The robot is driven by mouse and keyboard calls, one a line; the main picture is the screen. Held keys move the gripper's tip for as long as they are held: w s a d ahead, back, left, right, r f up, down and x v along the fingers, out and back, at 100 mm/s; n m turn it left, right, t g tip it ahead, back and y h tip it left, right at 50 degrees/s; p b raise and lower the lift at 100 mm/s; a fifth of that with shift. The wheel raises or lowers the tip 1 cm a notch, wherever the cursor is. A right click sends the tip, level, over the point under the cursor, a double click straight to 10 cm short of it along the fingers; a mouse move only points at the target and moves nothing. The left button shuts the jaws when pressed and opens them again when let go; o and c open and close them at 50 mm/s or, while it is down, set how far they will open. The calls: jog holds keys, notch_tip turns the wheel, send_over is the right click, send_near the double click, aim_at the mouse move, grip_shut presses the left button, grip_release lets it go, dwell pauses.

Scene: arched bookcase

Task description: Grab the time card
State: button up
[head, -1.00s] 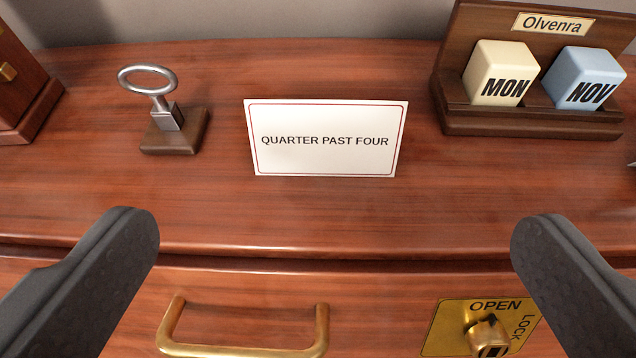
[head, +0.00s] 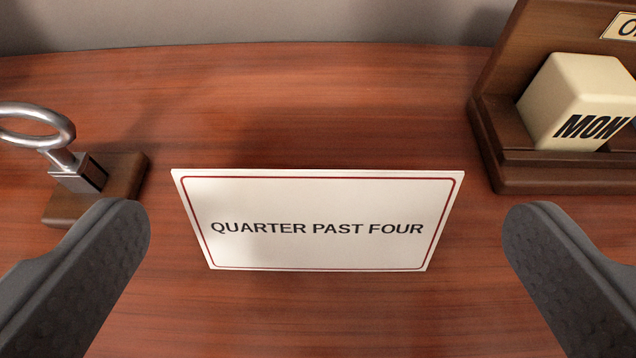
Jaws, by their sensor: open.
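The time card (head: 318,250) is a white card with a red border, reading "QUARTER PAST FOUR". It stands on the reddish wooden top in the middle of the head view. My gripper (head: 325,225) is open, with one dark finger to the left of the card and one to the right. Neither finger appears to touch the card, and clear gaps show on both sides.
A metal key with a ring handle (head: 62,165) stands on a small wooden block (head: 120,180) at the left, close to my left finger. A wooden calendar stand (head: 500,130) with a cream "MON" cube (head: 580,95) is at the right. Bare wood (head: 310,100) lies behind the card.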

aim_at(317, 204)
jog(key=x, duration=0.3)
jog(key=shift+w+a+f+p, duration=0.2)
jog(key=shift+w+f+p, duration=0.1)
jog(key=shift+p, duration=0.1)
jog(key=shift+w+f, duration=0.3)
jog(key=shift+w, duration=0.2)
jog(key=c, duration=0.8)
